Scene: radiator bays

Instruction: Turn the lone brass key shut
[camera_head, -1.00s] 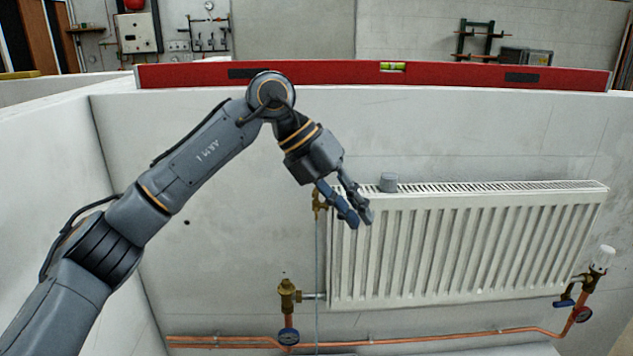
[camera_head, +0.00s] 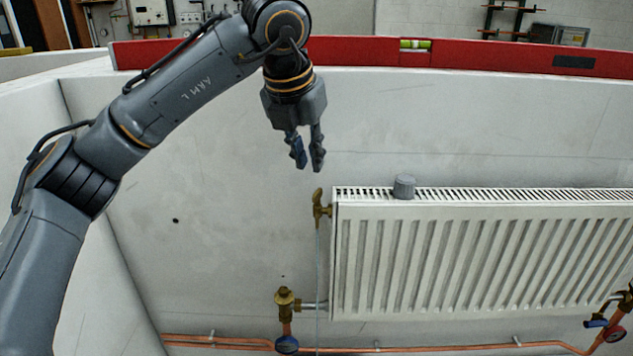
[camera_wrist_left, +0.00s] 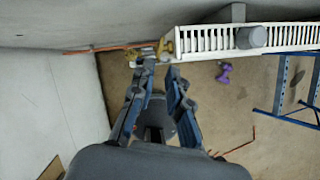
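The brass key (camera_head: 319,206) sits on the upper left corner of the white radiator (camera_head: 480,255), its handle pointing up. It also shows in the left wrist view (camera_wrist_left: 165,47), just beyond the fingertips. My left gripper (camera_head: 308,168) points down, above and slightly left of the key in the head view. Its two fingers are apart with nothing between them; the gap also shows in the left wrist view (camera_wrist_left: 160,70). The gripper does not appear to touch the key. My right gripper is not in view.
A grey cylinder (camera_head: 404,187) stands on the radiator's top. A brass valve (camera_head: 285,299) and copper pipes (camera_head: 450,348) lie below. A red spirit level (camera_head: 350,51) rests on the wall top. A purple dumbbell (camera_wrist_left: 224,73) lies on the floor. The wall left of the key is clear.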

